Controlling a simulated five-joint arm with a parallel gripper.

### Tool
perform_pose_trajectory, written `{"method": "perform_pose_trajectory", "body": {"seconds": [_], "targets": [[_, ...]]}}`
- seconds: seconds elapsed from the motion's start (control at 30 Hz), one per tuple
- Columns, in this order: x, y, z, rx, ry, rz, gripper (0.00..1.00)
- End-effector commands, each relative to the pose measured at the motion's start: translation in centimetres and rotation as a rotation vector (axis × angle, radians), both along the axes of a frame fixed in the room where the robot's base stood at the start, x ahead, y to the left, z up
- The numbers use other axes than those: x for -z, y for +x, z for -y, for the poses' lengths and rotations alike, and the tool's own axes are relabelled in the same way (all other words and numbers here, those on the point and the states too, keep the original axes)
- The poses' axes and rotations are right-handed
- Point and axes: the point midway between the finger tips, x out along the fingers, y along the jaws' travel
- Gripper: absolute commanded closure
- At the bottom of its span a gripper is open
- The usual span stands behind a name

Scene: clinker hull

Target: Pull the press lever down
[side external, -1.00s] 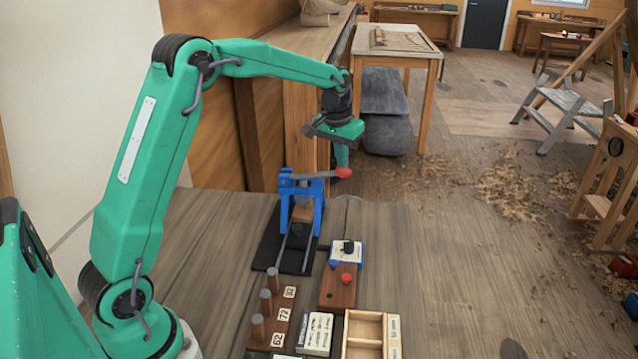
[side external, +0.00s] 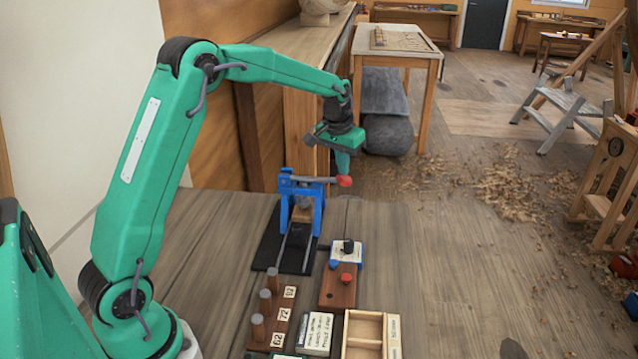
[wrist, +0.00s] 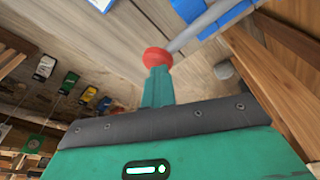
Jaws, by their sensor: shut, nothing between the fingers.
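The blue press (side external: 304,198) stands on a black base plate on the bench. Its grey lever (side external: 315,180) sticks out to the right, close to level, with a red knob (side external: 344,181) at its end. My gripper (side external: 342,172) is shut and points down, its fingertips at the knob from above. In the wrist view the red knob (wrist: 157,57) sits right at the tip of my shut fingers (wrist: 157,85), and they seem to touch. The grey lever (wrist: 195,28) runs from it to the upper right.
In front of the press are a small white-and-blue box with a black knob (side external: 347,248), a wooden block with a red button (side external: 345,280), a peg board with number labels (side external: 271,318) and an open wooden tray (side external: 364,354). The bench right of the press is clear.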

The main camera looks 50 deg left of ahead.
Motion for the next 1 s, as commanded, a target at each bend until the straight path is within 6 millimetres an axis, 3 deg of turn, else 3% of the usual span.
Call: {"method": "perform_pose_trajectory", "body": {"seconds": [1.0], "targets": [[1.06, -0.36, -0.29, -0.005, -0.003, -0.014, 1.0]]}}
